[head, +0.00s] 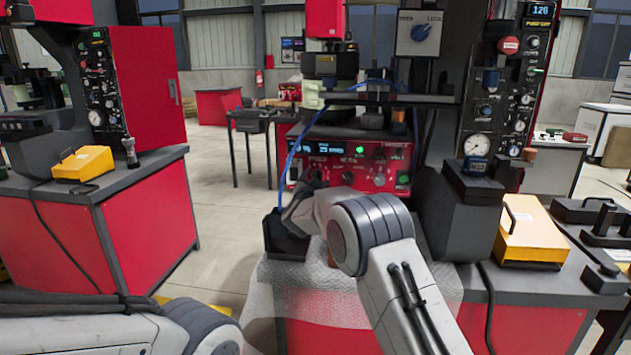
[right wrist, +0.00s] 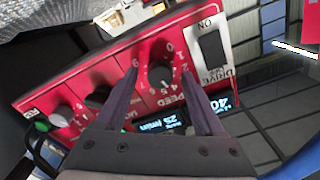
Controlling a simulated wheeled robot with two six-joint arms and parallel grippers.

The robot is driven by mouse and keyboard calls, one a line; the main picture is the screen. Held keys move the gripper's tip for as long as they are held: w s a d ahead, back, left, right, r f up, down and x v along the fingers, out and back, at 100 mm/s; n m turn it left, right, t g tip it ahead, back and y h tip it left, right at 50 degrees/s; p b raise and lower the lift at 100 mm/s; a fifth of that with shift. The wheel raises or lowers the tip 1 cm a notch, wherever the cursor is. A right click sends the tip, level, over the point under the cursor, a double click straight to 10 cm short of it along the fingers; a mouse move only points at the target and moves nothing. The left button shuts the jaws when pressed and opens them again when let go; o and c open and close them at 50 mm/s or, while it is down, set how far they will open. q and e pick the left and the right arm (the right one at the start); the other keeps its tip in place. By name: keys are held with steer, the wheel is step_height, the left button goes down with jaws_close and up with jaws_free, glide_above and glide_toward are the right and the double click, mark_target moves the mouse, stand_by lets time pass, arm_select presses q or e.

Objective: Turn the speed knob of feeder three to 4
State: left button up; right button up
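The red feeder control panel (head: 350,155) stands at the centre of the head view, with two lit displays and a row of knobs. In the right wrist view it appears upside down. The black speed knob (right wrist: 160,76) has a ring of white numbers and the word SPEED beside it. My right gripper (right wrist: 158,72) is open, its two dark fingers on either side of the speed knob. Contact with the knob and the pointer's exact setting cannot be told. In the head view my right arm hides part of the panel's left side. My left gripper is out of view.
The panel also has a drive switch (right wrist: 212,52) and another black knob (right wrist: 98,97) close to the fingers. A dark bin (head: 284,240) sits below the panel, left of my right wrist. A yellow box (head: 532,236) stands on the right bench.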

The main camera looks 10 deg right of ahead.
steer(key=b+v, duration=0.1)
steer(key=v, duration=0.9)
steer(key=shift+s, duration=0.25)
